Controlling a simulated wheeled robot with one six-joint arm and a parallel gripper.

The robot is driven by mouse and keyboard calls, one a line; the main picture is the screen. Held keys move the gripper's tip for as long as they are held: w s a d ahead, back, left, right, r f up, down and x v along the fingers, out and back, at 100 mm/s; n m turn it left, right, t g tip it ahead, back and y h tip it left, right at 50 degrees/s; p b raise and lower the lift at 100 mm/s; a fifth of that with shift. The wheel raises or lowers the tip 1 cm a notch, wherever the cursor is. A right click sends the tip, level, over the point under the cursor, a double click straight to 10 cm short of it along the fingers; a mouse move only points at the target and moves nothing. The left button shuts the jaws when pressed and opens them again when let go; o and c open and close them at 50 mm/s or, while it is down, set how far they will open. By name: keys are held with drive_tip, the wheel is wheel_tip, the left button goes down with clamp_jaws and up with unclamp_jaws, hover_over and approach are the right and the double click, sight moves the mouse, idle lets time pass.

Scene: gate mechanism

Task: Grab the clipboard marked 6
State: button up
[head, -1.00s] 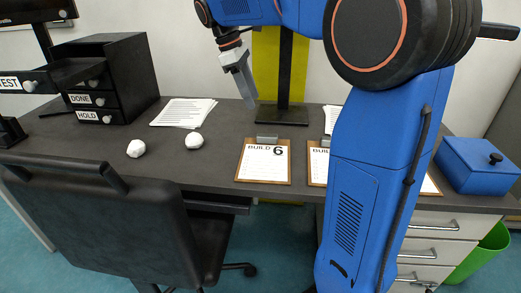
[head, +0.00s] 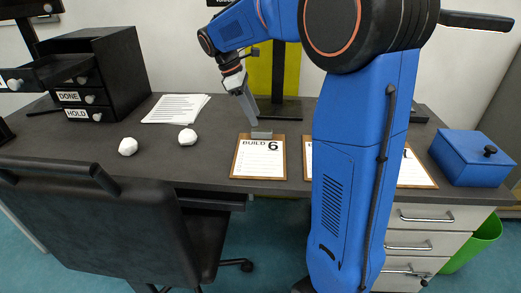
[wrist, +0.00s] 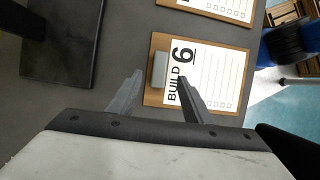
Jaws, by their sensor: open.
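The clipboard marked 6 (head: 259,160) lies flat on the desk, with a white sheet reading "BUILD 6" and a grey clip (head: 261,134) at its far edge. It also shows in the wrist view (wrist: 215,81), with its clip towards the gripper's left side. My gripper (head: 251,112) points down just above and behind the clip. In the wrist view my gripper (wrist: 155,85) is open, its two fingers apart, with the clip (wrist: 159,70) showing between and beyond the fingertips. I cannot tell whether a finger touches the clipboard.
A second clipboard (head: 308,160) lies to the right, partly hidden by my arm; another (head: 416,172) is further right. White lumps (head: 187,135), a paper stack (head: 175,108), a drawer unit (head: 98,75), a blue box (head: 471,157) and a chair (head: 95,215) stand around.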

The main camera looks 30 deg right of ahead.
sight(261, 130)
drive_tip(key=shift+x, duration=3.3)
clamp_jaws()
